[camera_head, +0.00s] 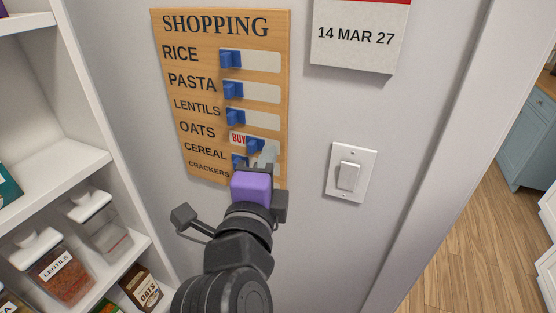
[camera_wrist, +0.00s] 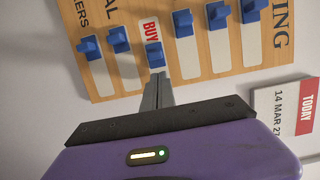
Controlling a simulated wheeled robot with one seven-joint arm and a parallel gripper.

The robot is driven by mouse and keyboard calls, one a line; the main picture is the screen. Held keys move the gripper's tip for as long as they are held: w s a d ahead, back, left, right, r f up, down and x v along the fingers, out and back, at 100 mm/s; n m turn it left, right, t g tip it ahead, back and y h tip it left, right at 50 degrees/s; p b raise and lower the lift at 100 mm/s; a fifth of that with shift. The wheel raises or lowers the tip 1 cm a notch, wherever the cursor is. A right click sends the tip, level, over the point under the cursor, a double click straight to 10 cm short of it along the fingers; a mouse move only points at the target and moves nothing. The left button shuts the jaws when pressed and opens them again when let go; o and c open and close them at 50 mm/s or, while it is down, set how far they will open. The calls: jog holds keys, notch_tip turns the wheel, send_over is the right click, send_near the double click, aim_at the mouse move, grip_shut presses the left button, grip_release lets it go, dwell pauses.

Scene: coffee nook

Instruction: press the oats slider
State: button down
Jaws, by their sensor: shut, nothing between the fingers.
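The wooden SHOPPING board (camera_head: 214,30) hangs on the wall with blue sliders in pale slots. The oats slider (camera_head: 255,146) sits to the right in its slot, with a red BUY mark uncovered on its left. It also shows in the wrist view (camera_wrist: 155,56), out of line with the other sliders. My gripper (camera_head: 268,156) is shut and empty, its fingertips at the right side of the oats slider. In the wrist view the fingertips (camera_wrist: 157,82) are just below that slider; I cannot tell whether they touch it. My gripper hides the crackers slider in the head view.
The rice (camera_head: 230,59), pasta (camera_head: 232,89), lentils (camera_head: 235,117) and cereal (camera_head: 238,159) sliders sit at the left ends of their slots. A light switch (camera_head: 349,175) and a calendar (camera_head: 357,38) are to the right. Shelves (camera_head: 65,170) with jars stand left.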

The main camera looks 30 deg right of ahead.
jog(key=shift+w+a, duration=0.4)
jog(key=shift+w, duration=0.25)
jog(key=shift+w+a+f, duration=0.15)
jog(key=shift+f, duration=0.05)
jog(key=w+b, duration=0.1)
jog(key=w+a+b, duration=0.1)
jog(key=b, duration=0.1)
jog(key=shift+w+a+f, duration=0.1)
jog(key=shift+a+f, duration=0.05)
jog(key=shift+a, duration=0.15)
jog(key=shift+w+a+r+b, duration=0.3)
jog(key=shift+w+r+b, duration=0.05)
jog(key=shift+w+b, duration=0.1)
